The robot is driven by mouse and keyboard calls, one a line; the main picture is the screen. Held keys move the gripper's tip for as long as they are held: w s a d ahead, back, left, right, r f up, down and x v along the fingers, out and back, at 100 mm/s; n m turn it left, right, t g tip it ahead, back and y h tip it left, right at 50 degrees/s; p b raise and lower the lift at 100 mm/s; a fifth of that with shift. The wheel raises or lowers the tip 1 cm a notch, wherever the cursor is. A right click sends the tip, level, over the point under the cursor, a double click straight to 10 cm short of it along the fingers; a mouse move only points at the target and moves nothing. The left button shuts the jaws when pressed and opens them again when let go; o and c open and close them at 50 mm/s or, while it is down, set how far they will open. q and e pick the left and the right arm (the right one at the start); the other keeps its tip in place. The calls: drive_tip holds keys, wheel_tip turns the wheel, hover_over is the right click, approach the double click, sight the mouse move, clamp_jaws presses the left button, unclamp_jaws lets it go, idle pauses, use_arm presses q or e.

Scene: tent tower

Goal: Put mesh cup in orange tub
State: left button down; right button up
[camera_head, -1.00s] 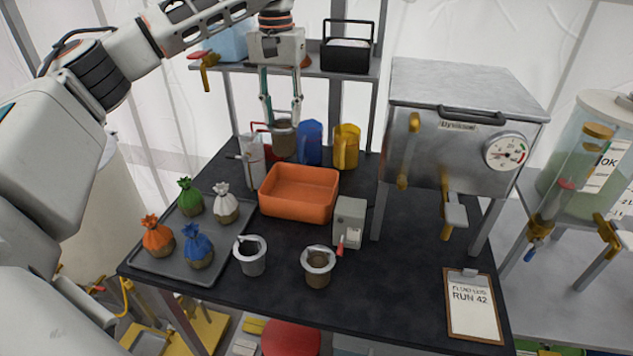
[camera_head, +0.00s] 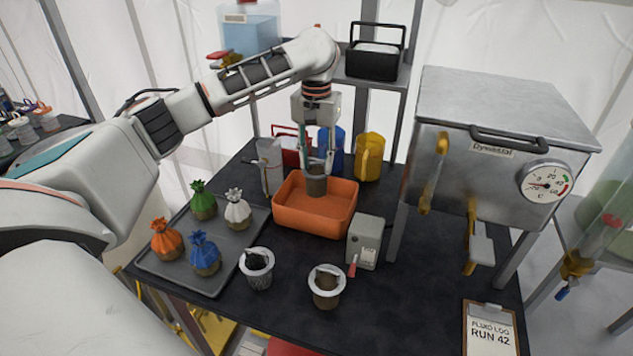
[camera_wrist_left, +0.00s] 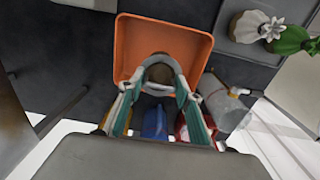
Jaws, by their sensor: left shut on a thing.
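The orange tub (camera_head: 330,221) stands open on the dark bench in the head view, and it fills the upper middle of the left wrist view (camera_wrist_left: 127,45). My left gripper (camera_head: 317,165) points down and is shut on the mesh cup (camera_head: 317,186), a brownish cup with a pale ring at its rim. The cup is upright over the rear part of the tub. I cannot tell whether its base touches the tub floor. In the left wrist view the cup (camera_wrist_left: 160,72) lies inside the tub's outline, between the fingers. My right gripper is not in view.
Two ringed cups, one dark (camera_head: 258,276) and one brown (camera_head: 326,293), stand in front of the tub. A grey box (camera_head: 365,242) stands close to its right. A tray (camera_head: 225,268) with tied pouches is left. Blue (camera_head: 330,144) and yellow (camera_head: 369,158) jugs stand behind.

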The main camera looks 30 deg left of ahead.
sight(316, 181)
use_arm(q)
drive_tip(key=shift+f, duration=3.4)
drive_tip(key=c, duration=1.4)
unclamp_jaws()
drive_tip(key=shift+f, duration=0.15)
wheel_tip(316, 181, up, 12)
drive_tip(key=shift+r, duration=0.15)
drive_tip(key=shift+s, duration=0.1)
